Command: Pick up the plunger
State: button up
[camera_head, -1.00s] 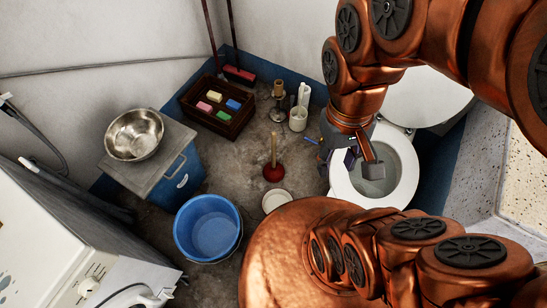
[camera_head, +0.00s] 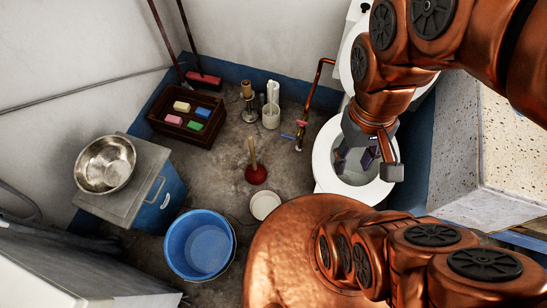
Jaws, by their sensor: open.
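The plunger (camera_head: 256,172) stands upright on the floor near the middle of the view. It has a dark red rubber cup and a light wooden handle pointing up. My gripper (camera_head: 379,163) is open and empty. It appears over the toilet bowl, to the right of the plunger and well apart from it. My arm reaches in from the upper right and hides part of the toilet.
A white toilet (camera_head: 324,161) stands at right. A white dish (camera_head: 265,205) lies by the plunger. A blue bucket (camera_head: 182,242), a cabinet with a metal bowl (camera_head: 104,164) and a wooden crate (camera_head: 164,128) stand left. A copper pipe (camera_head: 314,90) rises behind.

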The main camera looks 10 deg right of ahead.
aim_at(255, 173)
jog(key=z, duration=0.45)
jog(key=k, duration=0.9)
jog(key=u, duration=2)
